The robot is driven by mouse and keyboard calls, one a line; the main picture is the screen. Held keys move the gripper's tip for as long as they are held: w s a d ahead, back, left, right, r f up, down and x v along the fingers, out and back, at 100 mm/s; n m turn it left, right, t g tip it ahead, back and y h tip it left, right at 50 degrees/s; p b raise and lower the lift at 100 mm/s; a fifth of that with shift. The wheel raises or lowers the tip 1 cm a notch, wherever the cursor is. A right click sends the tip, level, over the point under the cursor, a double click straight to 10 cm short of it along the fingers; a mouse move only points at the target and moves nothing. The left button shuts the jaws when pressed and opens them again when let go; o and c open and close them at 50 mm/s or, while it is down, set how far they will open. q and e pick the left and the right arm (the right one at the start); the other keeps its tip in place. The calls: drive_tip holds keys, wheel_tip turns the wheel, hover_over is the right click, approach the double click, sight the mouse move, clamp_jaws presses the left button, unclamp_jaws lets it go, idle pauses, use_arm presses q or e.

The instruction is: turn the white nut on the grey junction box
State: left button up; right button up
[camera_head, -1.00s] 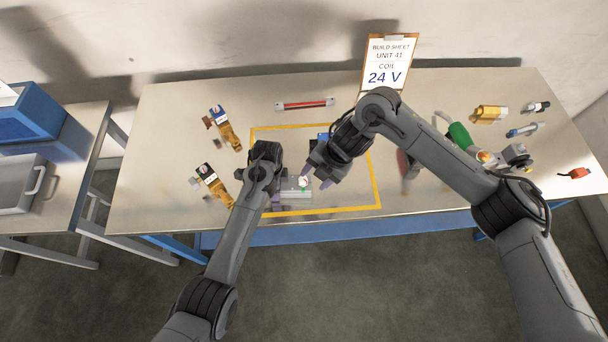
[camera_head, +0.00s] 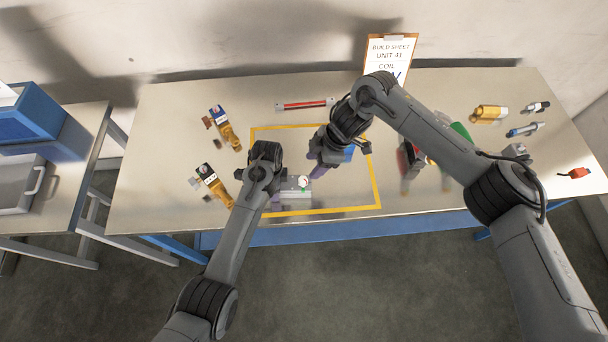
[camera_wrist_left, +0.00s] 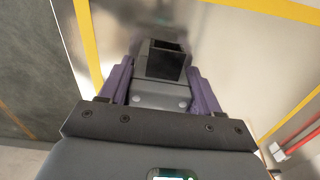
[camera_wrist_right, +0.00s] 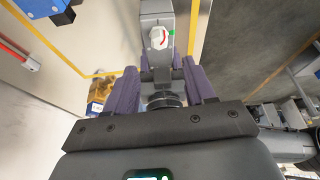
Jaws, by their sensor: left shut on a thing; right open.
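The grey junction box (camera_head: 293,193) sits inside the yellow outline on the table. Its white nut (camera_head: 303,183), with a green mark beside it, faces up. In the right wrist view the nut (camera_wrist_right: 158,38) shows red and green marks on the grey box (camera_wrist_right: 157,9). My left gripper (camera_head: 275,197) is shut on the box from the left; in the left wrist view its purple fingers flank the box (camera_wrist_left: 163,95). My right gripper (camera_head: 320,170) is open, just above and right of the nut. The nut lies beyond its fingertips (camera_wrist_right: 158,75), apart from them.
A blue thing (camera_head: 349,153) is partly hidden behind my right gripper. Two brass valves (camera_head: 226,133) (camera_head: 216,188) lie on the left, and a red bar (camera_head: 305,104) at the back. Several fittings (camera_head: 488,113) lie on the right. A build sheet (camera_head: 391,52) stands at the back edge.

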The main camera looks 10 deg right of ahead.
sight(302, 178)
drive_tip(key=x, duration=0.8)
drive_tip(key=shift+a+f, duration=0.1)
clamp_jaws()
drive_tip(key=shift+m, duration=0.3)
drive_tip(key=m+t, duration=0.2)
drive_tip(key=m, duration=0.2)
drive_tip(key=shift+s, duration=0.15)
drive_tip(key=m, duration=0.2)
drive_tip(key=m+t+h, duration=0.1)
drive_tip(key=m, duration=0.2)
drive_tip(key=shift+m+t, duration=0.3)
drive_tip(key=shift+h, duration=0.3)
